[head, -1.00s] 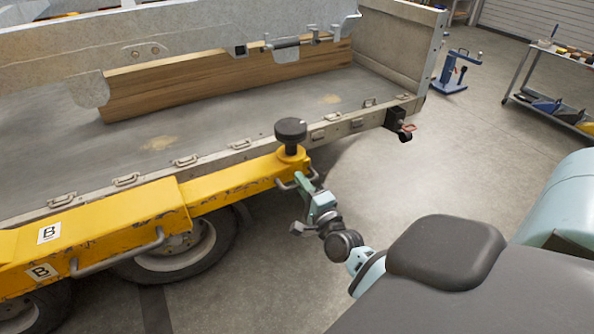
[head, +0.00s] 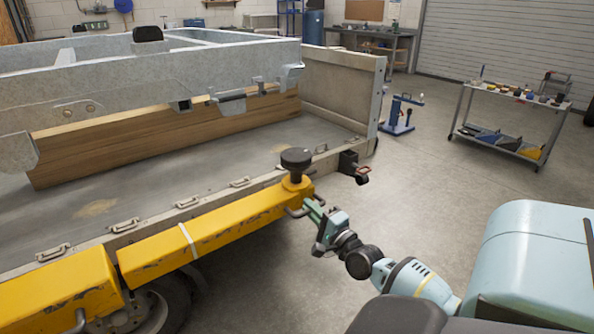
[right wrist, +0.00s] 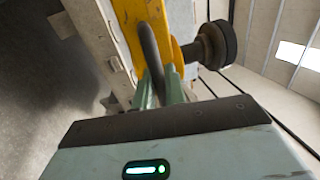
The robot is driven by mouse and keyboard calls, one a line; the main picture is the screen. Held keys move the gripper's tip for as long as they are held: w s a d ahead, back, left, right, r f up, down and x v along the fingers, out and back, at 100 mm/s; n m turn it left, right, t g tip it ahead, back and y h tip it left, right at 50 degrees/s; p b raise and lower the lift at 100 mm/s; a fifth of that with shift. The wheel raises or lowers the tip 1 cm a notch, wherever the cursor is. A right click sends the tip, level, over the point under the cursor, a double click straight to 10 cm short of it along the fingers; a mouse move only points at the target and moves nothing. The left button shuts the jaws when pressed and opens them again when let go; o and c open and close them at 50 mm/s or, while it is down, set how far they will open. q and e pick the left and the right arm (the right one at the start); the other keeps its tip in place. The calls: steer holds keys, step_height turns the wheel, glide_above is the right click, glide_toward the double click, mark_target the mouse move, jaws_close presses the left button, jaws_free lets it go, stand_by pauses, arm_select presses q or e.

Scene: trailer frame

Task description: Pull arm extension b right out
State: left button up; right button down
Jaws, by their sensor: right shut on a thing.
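The yellow arm extension (head: 235,218) sticks out from the thicker yellow arm housing (head: 65,285) along the trailer's side. A pale band (head: 188,241) crosses the extension partway along. A dark round pad (head: 296,158) stands on its outer end. My right gripper (head: 313,211) is at that end, shut on the grey bar handle (head: 294,212). In the right wrist view the handle (right wrist: 150,50) runs down between my gripper's fingers (right wrist: 162,92), with the yellow extension (right wrist: 145,15) and the round pad (right wrist: 218,45) beyond. My left gripper is out of view.
The trailer bed (head: 150,190) lies left, with a wooden beam (head: 165,135) on it. A black bracket (head: 352,165) juts from the bed's corner. A blue stand (head: 398,120) and a tool cart (head: 510,125) stand farther off.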

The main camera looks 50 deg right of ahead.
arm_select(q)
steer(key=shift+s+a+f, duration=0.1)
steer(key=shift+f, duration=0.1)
arm_select(e)
steer(key=shift+d+r, duration=0.1)
steer(key=shift+d, duration=0.35)
steer(key=c, duration=1.5)
jaws_free()
steer(key=shift+s+d, duration=0.15)
steer(key=shift+c, duration=0.2)
steer(key=v, duration=0.8)
